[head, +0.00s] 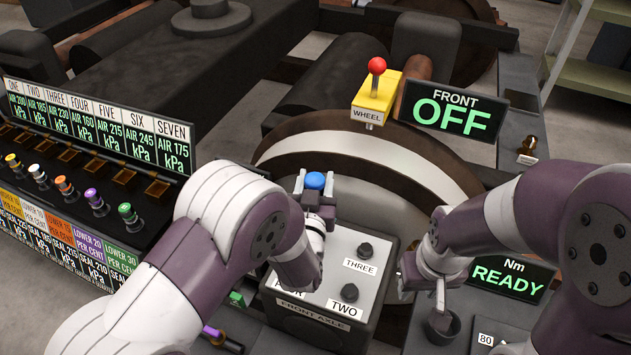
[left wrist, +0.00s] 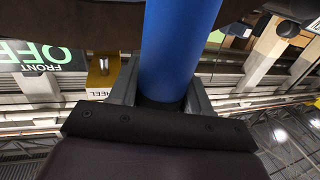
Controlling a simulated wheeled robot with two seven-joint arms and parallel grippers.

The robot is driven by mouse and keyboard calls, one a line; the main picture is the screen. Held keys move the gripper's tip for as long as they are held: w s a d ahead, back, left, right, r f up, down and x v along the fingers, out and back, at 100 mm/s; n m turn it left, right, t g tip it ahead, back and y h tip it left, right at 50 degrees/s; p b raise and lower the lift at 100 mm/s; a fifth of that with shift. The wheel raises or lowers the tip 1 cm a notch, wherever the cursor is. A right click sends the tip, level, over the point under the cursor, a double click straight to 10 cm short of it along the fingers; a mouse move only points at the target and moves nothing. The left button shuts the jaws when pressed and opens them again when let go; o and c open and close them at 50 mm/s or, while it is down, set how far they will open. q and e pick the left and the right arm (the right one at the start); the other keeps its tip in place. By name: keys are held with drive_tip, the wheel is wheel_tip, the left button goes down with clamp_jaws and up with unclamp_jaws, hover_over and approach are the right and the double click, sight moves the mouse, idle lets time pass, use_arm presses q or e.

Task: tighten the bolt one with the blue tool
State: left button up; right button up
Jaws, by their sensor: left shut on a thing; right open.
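A grey panel box (head: 340,235) labelled FRONT AXLE stands in the middle of the head view. Dark bolt heads sit beside the labels THREE (head: 365,250) and TWO (head: 349,292). No bolt labelled ONE shows; my left arm covers part of the panel. My left gripper (head: 315,187) points up and away above the panel's far side, shut on the blue tool (head: 315,180), whose round blue end shows between the fingers. In the left wrist view the blue tool (left wrist: 180,45) is a thick cylinder between the fingers. My right gripper (head: 424,288) is open, right of the panel.
A dark cup-like holder (head: 442,327) is below my right gripper. A display reads Nm READY (head: 512,277), and another reads FRONT OFF (head: 453,110). A yellow WHEEL lever box (head: 377,95) stands behind. A pressure panel with coloured knobs (head: 97,202) is at left.

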sight(315, 172)
use_arm(q)
drive_tip(key=shift+f+b, duration=0.45)
drive_tip(key=shift+f, duration=0.1)
drive_tip(key=shift+r, duration=0.1)
idle(1.2)
drive_tip(key=shift+r+p, duration=2.75)
drive_tip(key=shift+r, duration=0.8)
drive_tip(key=shift+f, duration=0.1)
